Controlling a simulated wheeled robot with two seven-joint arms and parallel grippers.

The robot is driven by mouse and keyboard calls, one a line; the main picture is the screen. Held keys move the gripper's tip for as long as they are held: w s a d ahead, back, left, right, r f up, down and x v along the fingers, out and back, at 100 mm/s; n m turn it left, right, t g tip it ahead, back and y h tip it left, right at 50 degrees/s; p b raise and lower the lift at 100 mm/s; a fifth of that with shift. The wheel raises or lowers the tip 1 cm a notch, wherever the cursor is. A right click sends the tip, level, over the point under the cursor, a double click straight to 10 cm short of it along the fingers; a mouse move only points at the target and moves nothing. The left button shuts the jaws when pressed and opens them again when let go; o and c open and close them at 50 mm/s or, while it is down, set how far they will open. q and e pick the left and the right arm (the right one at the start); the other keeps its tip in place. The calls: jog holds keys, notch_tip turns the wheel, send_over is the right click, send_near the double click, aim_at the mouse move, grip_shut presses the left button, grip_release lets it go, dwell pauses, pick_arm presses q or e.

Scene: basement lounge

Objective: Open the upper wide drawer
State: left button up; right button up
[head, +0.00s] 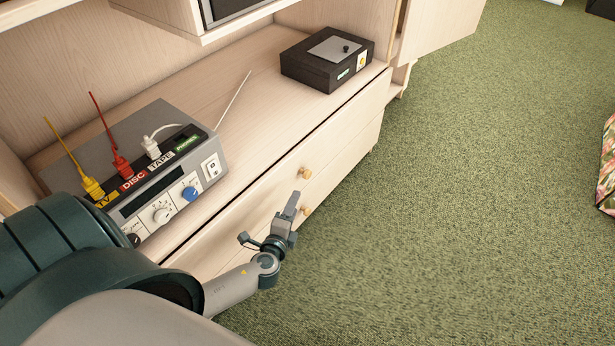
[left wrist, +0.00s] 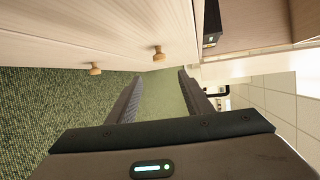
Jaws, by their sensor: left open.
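The upper wide drawer (head: 262,192) is a pale wood front below the cabinet top, and it looks closed. Its round wooden knob (head: 305,173) shows near the gripper. In the left wrist view the upper knob (left wrist: 158,54) sits beyond the fingertips, roughly in line with the gap between them. The lower drawer's knob (head: 306,210) is below it and also shows in the left wrist view (left wrist: 94,69), outside the fingers. My left gripper (head: 292,204) is open and empty in front of the drawers, apart from the knob; it also shows in the left wrist view (left wrist: 160,76). My right gripper is not in view.
A grey device (head: 165,180) with dials and yellow, red and white plugs stands on the cabinet top (head: 235,125). A black box (head: 325,62) sits farther along. Green carpet (head: 470,200) in front is clear; a floral item (head: 607,170) lies at the right edge.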

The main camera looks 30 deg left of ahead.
aim_at(306, 178)
pick_arm(q)
jog(key=shift+w, duration=0.1)
jog(key=b+x, duration=0.2)
jog(key=x, duration=1.3)
jog(key=shift+w+f, duration=0.25)
jog(key=shift+w, duration=0.05)
jog(key=shift+w+a+f, duration=0.1)
jog(key=shift+w+a, duration=0.15)
jog(key=shift+w, duration=0.45)
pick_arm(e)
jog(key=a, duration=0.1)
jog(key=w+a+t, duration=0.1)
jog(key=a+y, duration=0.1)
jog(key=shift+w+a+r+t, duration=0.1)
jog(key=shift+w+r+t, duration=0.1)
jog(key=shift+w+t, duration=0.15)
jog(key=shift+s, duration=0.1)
pick_arm(q)
grip_shut()
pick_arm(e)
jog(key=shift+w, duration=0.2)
